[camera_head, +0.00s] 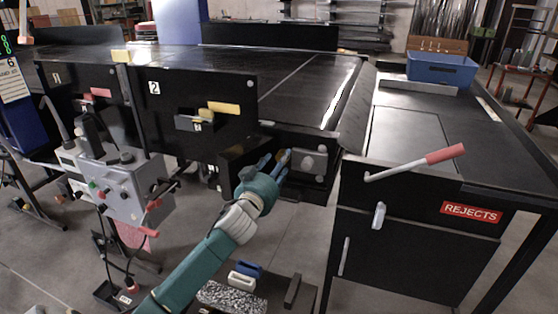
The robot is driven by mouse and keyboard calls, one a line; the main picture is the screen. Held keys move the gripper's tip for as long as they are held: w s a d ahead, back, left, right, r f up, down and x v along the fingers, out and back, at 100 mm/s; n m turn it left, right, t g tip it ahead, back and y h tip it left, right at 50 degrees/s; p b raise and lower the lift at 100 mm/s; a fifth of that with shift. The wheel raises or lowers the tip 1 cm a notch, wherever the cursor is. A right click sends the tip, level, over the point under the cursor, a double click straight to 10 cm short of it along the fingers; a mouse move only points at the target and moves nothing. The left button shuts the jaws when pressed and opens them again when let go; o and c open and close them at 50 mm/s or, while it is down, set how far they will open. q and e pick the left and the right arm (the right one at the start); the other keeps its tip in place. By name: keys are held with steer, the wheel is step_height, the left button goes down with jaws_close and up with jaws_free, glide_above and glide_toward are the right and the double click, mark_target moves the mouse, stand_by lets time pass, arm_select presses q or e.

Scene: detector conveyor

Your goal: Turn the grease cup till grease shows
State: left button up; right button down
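A small brass-yellow piece (284,157), which looks like the grease cup, sits at the bearing block (310,163) on the end of the conveyor. My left gripper (274,164) comes up from the lower left, with its blue fingers right at the brass piece. The fingers look spread, one on the left and one lower right. I cannot tell whether they touch or grip the cup, because they partly hide it. No grease is visible at this size. My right gripper is not in view.
A red-handled lever (420,162) sticks out above the black REJECTS cabinet (415,245), right of the block. A grey control box (130,190) stands at left. A blue bin (441,69) sits on the right-hand table. A low stand (270,292) with small items is below my arm.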

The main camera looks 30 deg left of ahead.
arm_select(q)
steer(key=shift+w+a, duration=0.1)
steer(key=shift+w, duration=0.3)
steer(key=c, duration=1.1)
steer(key=shift+m+p, duration=1)
steer(key=shift+m, duration=3.4)
